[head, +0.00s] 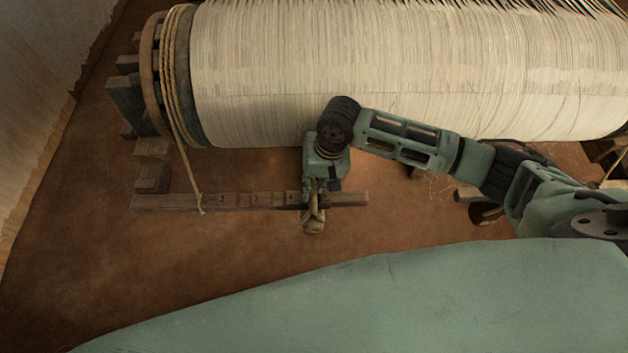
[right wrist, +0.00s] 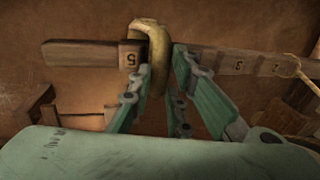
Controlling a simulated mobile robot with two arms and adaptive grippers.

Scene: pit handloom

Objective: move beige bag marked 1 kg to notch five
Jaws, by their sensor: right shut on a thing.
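The beige bag (head: 313,224) shows at the wooden notch bar (head: 240,201), at my right gripper (head: 314,188). In the right wrist view, a curved beige part of the bag (right wrist: 153,48) sits between the fingers of my right gripper (right wrist: 160,85), which is shut on it. It crosses the notch bar (right wrist: 80,53) right beside the number 5. The numbers 3 and 2 show farther right there; the gripper and bag cover the part between 5 and 3. I cannot tell whether the bag rests in a notch. Its weight mark is not readable. My left gripper is not in view.
A large roll of pale warp threads (head: 300,75) lies behind the bar. A rope (head: 182,150) runs from the roll's left end down to the bar. Bare earth floor (head: 150,265) lies in front of the bar.

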